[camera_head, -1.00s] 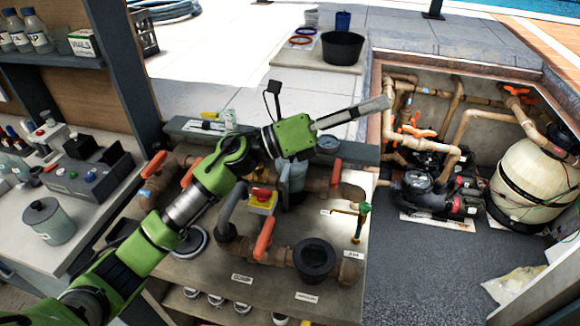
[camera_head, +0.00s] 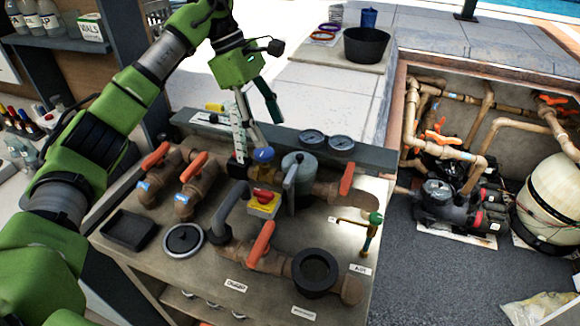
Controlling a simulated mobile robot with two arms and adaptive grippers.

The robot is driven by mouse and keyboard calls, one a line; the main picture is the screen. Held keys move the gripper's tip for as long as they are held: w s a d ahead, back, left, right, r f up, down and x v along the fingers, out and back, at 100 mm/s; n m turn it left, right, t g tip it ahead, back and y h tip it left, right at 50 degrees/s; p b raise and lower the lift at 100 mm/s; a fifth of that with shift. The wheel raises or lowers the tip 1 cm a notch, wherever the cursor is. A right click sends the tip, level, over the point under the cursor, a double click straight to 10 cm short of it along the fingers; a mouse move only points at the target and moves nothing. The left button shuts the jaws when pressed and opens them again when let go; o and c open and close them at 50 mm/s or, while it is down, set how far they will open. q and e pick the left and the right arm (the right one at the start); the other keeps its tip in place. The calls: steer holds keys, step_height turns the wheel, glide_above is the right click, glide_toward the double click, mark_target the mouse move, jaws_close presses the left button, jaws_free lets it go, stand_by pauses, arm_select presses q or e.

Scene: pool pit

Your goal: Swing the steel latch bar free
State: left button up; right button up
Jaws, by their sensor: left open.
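My left gripper (camera_head: 270,130) points downward with its fingers apart and empty, above the back of the bench. Its fingertips are near a blue knob (camera_head: 264,155); I cannot tell whether they touch it. A flat upright grey bar (camera_head: 290,188) stands against the front of a grey lidded canister (camera_head: 300,168), just right of the yellow and red switch box (camera_head: 263,203). It may be the steel latch bar, but I cannot tell for sure. The gripper is apart from it, above and to its left. My right gripper is not in view.
Brown pipes with orange handles (camera_head: 263,243) crowd the bench (camera_head: 212,268). A black tray (camera_head: 130,229), a round lid (camera_head: 184,239) and a black open cup (camera_head: 316,270) occupy its front. Two gauges (camera_head: 327,140) sit at the back. The pump pit lies to the right.

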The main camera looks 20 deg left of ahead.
mark_target(291, 173)
arm_select(q)
steer(key=p+x, duration=0.3)
steer(key=x, duration=0.8)
steer(key=shift+d, duration=0.15)
steer(key=shift+d+f+p, duration=0.2)
steer(key=shift+f+p, duration=0.15)
steer(key=shift+f, duration=0.2)
steer(key=c, duration=0.8)
